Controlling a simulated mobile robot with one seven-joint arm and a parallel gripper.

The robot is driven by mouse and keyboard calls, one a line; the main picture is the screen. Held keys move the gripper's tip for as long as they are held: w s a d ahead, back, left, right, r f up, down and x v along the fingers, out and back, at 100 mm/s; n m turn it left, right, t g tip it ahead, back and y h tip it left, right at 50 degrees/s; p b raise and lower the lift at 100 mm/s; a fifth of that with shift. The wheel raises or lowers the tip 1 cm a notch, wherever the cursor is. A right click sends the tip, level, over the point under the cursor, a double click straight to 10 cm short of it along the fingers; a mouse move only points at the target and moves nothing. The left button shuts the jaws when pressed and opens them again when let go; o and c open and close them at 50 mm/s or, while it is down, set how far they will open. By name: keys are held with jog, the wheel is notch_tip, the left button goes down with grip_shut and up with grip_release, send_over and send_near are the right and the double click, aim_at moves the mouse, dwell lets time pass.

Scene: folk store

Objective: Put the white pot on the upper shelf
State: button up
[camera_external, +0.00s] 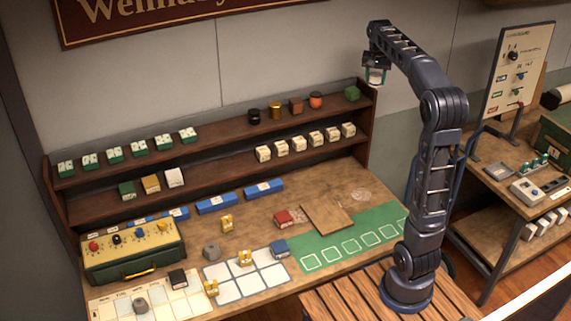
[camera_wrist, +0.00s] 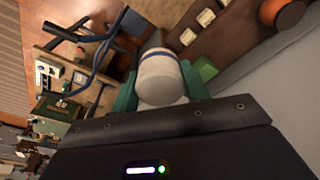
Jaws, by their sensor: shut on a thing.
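The white pot (camera_wrist: 162,78), with a blue band, is between the fingers of my gripper (camera_wrist: 160,88) in the wrist view. In the external view my gripper (camera_external: 376,70) is shut on the white pot (camera_external: 376,77), holding it in the air above the right end of the upper shelf (camera_external: 222,132). The pot is small there, and its exact distance from the shelf cannot be told. On this shelf stand a black pot (camera_external: 254,117), an amber jar (camera_external: 276,111), a brown cube (camera_external: 296,105), an orange pot (camera_external: 316,100) and a green cube (camera_external: 352,93).
Green-and-white boxes (camera_external: 113,156) fill the upper shelf's left part. There is free room in its middle and a gap between orange pot and green cube. White boxes (camera_external: 315,139) stand on the lower shelf (camera_external: 220,168). A wall (camera_external: 290,50) rises behind.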

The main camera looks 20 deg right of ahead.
notch_tip(320, 180, up, 11)
jog(key=shift+w+f, duration=0.1)
send_over(334, 102)
jog(key=s+d, duration=0.1)
jog(key=s, duration=0.1)
jog(key=shift+w+a+m, duration=0.5)
jog(key=shift+w+a, duration=0.15)
jog(key=shift+w, duration=0.2)
notch_tip(334, 102, down, 25)
jog(key=shift+r, duration=0.1)
dwell(0.4)
jog(key=o, duration=1)
jog(key=shift+o, duration=0.2)
